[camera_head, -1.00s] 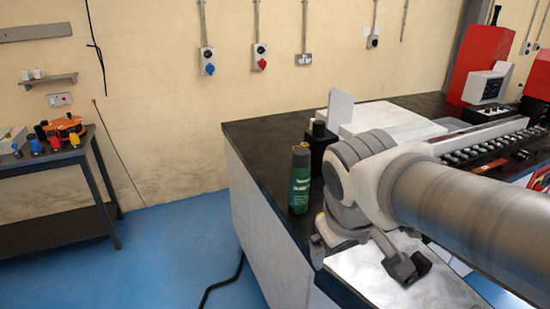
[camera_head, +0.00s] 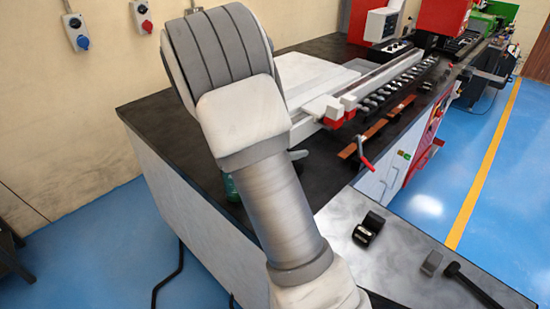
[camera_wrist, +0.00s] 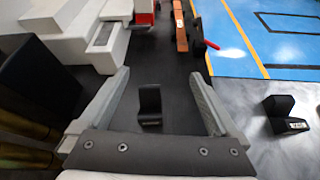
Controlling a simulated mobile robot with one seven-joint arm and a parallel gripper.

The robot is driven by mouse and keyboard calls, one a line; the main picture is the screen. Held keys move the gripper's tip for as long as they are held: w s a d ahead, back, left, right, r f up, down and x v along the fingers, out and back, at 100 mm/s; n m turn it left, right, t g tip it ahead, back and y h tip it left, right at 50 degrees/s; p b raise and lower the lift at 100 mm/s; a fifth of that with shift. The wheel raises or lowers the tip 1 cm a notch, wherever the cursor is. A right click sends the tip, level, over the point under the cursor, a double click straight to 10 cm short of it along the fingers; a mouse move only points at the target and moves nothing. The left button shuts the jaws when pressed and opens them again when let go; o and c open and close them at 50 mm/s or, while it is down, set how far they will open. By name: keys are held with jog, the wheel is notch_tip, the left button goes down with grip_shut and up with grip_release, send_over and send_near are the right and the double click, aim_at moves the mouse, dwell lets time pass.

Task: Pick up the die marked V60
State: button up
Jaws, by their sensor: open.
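My gripper (camera_wrist: 160,76) is open and empty in the wrist view, with a finger on each side. A small dark L-shaped die (camera_wrist: 150,105) stands on the black worktop in the gap seen between the fingers. Its marking is too small to read. A second black die (camera_wrist: 284,114) with a pale label stands to the right of the right finger, on a grey metal surface. Its label is blurred. A black die with a pale label also shows on that surface in the head view (camera_head: 368,230). My arm hides most of my gripper in the head view.
A black box (camera_wrist: 38,82) stands left of my gripper. A white machine with red parts (camera_head: 335,107) and copper-coloured bars (camera_head: 374,128) lie beyond. A red-handled lever (camera_head: 365,161) sits near the worktop's edge. A grey block (camera_head: 432,263) and a dark hammer-like tool (camera_head: 474,285) lie on the metal surface.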

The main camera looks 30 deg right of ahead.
jog(key=shift+w+f+n+t, duration=0.4)
jog(key=shift+w+f+n, duration=0.6)
jog(key=shift+w, duration=0.25)
notch_tip(320, 180, down, 8)
jog(key=shift+r, duration=0.2)
jog(key=p+x, duration=0.1)
jog(key=x, duration=0.6)
jog(key=shift+w+d, duration=0.1)
jog(key=shift+d, duration=0.1)
grip_shut()
jog(key=shift+r, duration=0.2)
